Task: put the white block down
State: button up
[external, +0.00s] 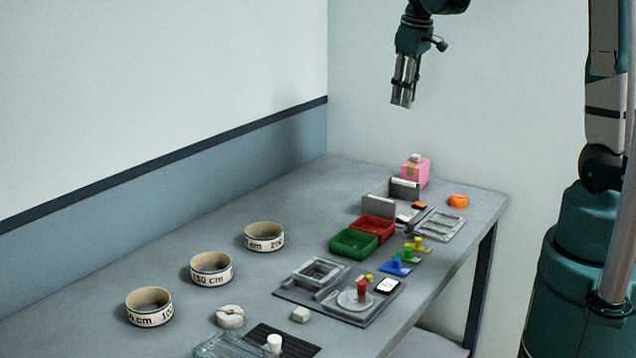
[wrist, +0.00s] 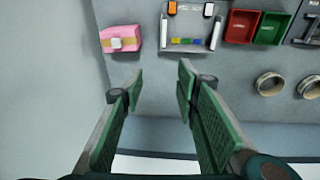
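A small white block (external: 416,158) sits on top of a pink box (external: 414,172) at the far end of the table. The wrist view also shows the white block (wrist: 117,43) on the pink box (wrist: 121,33), left of the fingers. My gripper (external: 401,103) is high above the table's far end, well clear of the block. In the wrist view its two green-padded fingers (wrist: 160,76) are spread apart with nothing between them. Another pale block (external: 301,315) lies on the near part of the table.
A grey holder with upright plates (external: 378,207), a red bin (external: 373,228) and a green bin (external: 353,243) stand beyond the middle. Three labelled rings (external: 211,268) line the wall side. A dark board (external: 355,312) with small parts lies nearer. Bare table shows between these.

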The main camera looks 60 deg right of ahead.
jog(key=s+a+r+t, duration=0.1)
jog(key=s+a+r, duration=0.25)
jog(key=a, duration=0.45)
jog(key=s+a+r+t, duration=0.1)
jog(key=s+a+r, duration=0.25)
jog(key=a, duration=0.45)
jog(key=s+a+f+t, duration=0.1)
jog(key=s+a+t, duration=0.2)
jog(key=s+a, duration=1)
jog(key=shift+a+f+t+y, duration=0.3)
jog(key=shift+a+f+y, duration=0.05)
jog(key=shift+a+y, duration=0.1)
notch_tip(320, 180, down, 8)
jog(key=b, duration=0.8)
jog(key=shift+f, duration=0.1)
